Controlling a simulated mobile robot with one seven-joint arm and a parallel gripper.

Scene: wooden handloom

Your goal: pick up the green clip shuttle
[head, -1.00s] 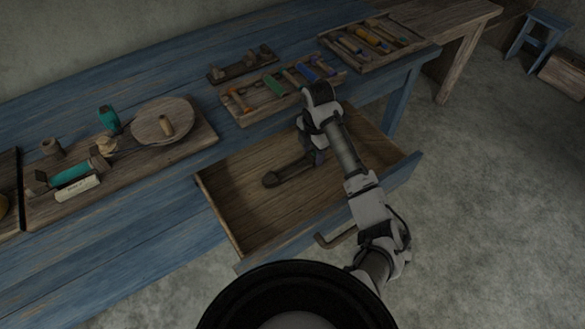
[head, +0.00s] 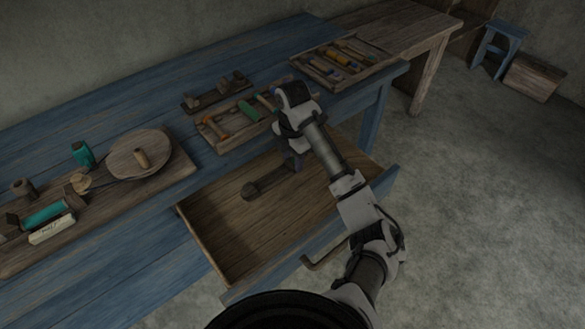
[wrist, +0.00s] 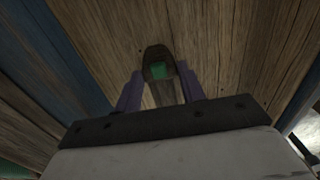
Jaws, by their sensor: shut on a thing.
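The clip shuttle is a long dark boat-shaped piece. In the head view the clip shuttle (head: 262,185) shows over the open drawer's floor, with its left end free of my gripper. In the wrist view the shuttle (wrist: 155,54) has a rounded tip and a green part inside it. My gripper (wrist: 161,88) is shut on the shuttle, with one purple finger on each side. In the head view my gripper (head: 292,163) is over the drawer, partly hidden by my arm. The shuttle's right end is hidden there. A gap below the shuttle is hard to judge.
The open wooden drawer (head: 235,245) looks otherwise empty; its walls surround my gripper. The blue bench (head: 105,115) stands behind it. A tool tray (head: 232,143) lies close behind my arm, and another tray (head: 335,88) lies farther right. A board with a round disc (head: 125,160) is at left.

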